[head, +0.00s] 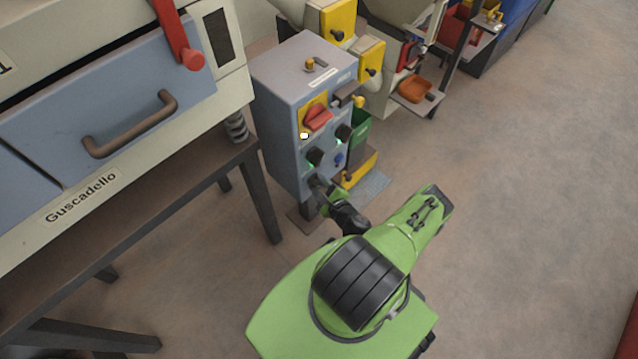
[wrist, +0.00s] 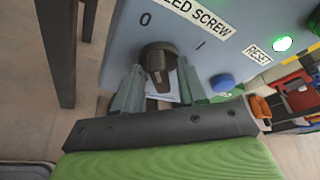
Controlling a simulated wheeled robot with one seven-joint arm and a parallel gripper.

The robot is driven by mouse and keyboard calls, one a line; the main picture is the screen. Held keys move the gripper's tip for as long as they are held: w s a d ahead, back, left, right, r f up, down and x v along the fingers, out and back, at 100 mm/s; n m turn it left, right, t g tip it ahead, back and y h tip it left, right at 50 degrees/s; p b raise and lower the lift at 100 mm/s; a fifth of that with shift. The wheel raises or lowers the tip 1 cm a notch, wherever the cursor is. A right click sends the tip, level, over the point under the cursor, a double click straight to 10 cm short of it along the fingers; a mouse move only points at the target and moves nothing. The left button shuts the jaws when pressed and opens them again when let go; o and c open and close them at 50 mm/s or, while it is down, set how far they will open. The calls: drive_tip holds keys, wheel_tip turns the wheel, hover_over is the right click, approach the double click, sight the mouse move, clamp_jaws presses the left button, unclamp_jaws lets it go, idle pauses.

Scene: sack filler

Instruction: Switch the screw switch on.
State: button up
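The screw switch (wrist: 158,58) is a black rotary knob on a blue-grey panel, under a label ending in "ED SCREW". A 0 is printed at its upper left and an I at its upper right. Its bar runs roughly up and down, leaning slightly toward the 0. My gripper (wrist: 160,80) has one finger on each side of the knob, with narrow gaps that look open; contact is hard to judge. In the head view my gripper (head: 318,184) is at the lower front of the control cabinet (head: 280,105), where its fingertips are too small to make out.
A blue button (wrist: 222,82) sits close to the right finger. A red rotary switch (head: 318,118) on yellow is higher on the cabinet.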

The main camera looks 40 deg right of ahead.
clamp_jaws()
drive_tip(key=shift+m, duration=0.3)
drive_tip(key=m+y+b, duration=0.2)
drive_tip(key=shift+d+m, duration=0.15)
drive_tip(key=shift+m, duration=0.15)
drive_tip(key=shift+d+m+g+y+b, duration=0.15)
drive_tip(key=shift+m+g+y+b, duration=0.15)
drive_tip(key=shift+m+y+b, duration=0.75)
drive_tip(key=m+y, duration=0.1)
drive_tip(key=m, duration=0.1)
drive_tip(key=shift+d+m, duration=0.1)
drive_tip(key=shift+m, duration=0.25)
drive_tip(key=shift+d+m+y, duration=0.1)
drive_tip(key=shift+m+y, duration=0.95)
drive_tip(key=shift+m, duration=0.45)
